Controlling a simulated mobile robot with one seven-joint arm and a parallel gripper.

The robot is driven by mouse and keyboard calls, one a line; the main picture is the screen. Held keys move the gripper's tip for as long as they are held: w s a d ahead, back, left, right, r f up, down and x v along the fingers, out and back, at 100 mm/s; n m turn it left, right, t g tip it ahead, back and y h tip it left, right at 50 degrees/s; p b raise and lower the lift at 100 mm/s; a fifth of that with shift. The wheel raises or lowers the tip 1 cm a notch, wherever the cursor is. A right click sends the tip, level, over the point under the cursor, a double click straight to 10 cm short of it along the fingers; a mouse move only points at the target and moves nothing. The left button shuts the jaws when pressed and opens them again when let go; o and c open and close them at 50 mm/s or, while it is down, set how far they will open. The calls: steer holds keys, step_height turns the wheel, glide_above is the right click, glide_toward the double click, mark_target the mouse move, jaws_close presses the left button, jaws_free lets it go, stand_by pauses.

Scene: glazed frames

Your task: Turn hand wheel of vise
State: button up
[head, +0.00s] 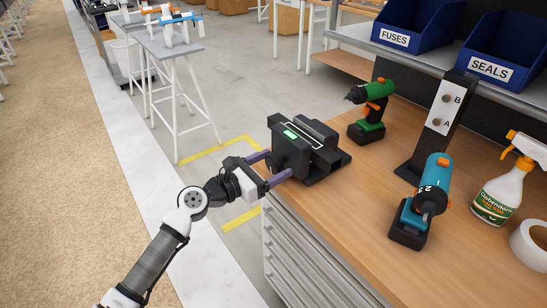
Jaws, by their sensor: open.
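A black vise (318,158) with a small green label on its front jaw stands at the left edge of the wooden workbench. My gripper (269,165) reaches in from the lower left, level with the vise's left side. Its two purple fingers are spread apart, one behind the other, and their tips are close to the front of the vise. The hand wheel cannot be made out; it may be hidden behind the gripper or the vise body. I cannot tell whether the fingers touch anything.
Blue bins (413,28) sit above. Floor left of the bench is open.

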steer(key=shift+w+d, duration=0.25)
steer(key=shift+d, duration=0.1)
steer(key=shift+c, duration=0.2)
steer(key=c, duration=0.9)
steer(key=shift+f+n+b, duration=0.1)
steer(key=shift+n+b, duration=0.2)
steer(key=shift+b, duration=0.05)
